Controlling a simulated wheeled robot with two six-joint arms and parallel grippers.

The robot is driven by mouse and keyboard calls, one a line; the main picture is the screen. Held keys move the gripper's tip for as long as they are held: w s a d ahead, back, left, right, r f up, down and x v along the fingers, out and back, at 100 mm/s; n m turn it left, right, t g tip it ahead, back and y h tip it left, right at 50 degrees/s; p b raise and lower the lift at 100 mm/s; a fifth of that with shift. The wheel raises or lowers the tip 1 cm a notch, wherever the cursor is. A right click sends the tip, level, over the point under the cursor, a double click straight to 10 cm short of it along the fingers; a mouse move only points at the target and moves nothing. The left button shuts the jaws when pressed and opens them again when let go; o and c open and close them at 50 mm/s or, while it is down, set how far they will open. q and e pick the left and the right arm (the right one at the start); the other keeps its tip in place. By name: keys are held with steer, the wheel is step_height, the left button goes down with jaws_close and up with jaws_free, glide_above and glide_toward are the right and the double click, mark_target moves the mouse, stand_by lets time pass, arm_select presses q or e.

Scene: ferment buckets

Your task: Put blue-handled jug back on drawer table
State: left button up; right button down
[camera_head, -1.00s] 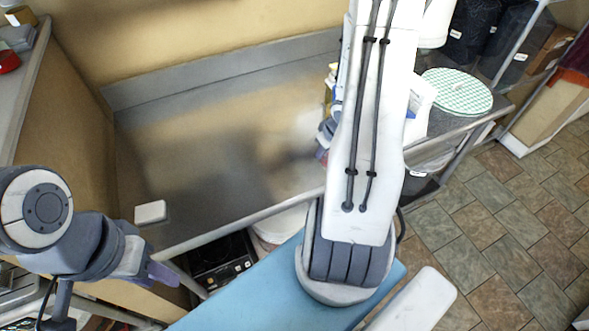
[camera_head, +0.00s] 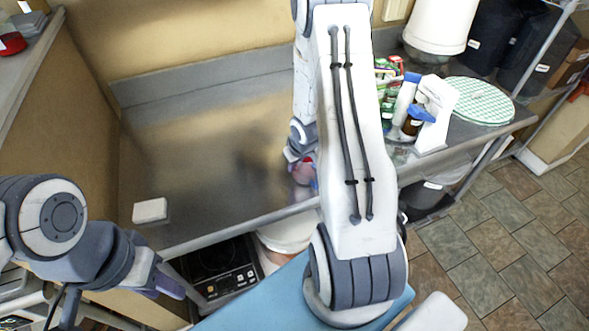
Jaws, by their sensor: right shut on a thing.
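My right gripper (camera_head: 302,170) is mostly hidden behind my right arm, low over the front part of the steel table. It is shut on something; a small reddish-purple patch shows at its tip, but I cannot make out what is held. No blue-handled jug shows clearly. A white thing with a blue part (camera_head: 424,114) stands among bottles on the right of the steel table (camera_head: 190,150); I cannot tell if it is a jug. My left gripper (camera_head: 165,284) is at the lower left, in front of the table edge, its purple fingers overlapping. I cannot identify the drawer table for certain.
A white block (camera_head: 150,210) lies at the table's front left. A green-checked round lid (camera_head: 480,101) and a white bucket (camera_head: 438,25) are at the right. A tan-sided counter (camera_head: 60,130) stands at the left.

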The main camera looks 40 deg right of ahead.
steer(key=shift+f, duration=0.25)
steer(key=shift+f, duration=0.15)
steer(key=c, duration=0.9)
jaws_free()
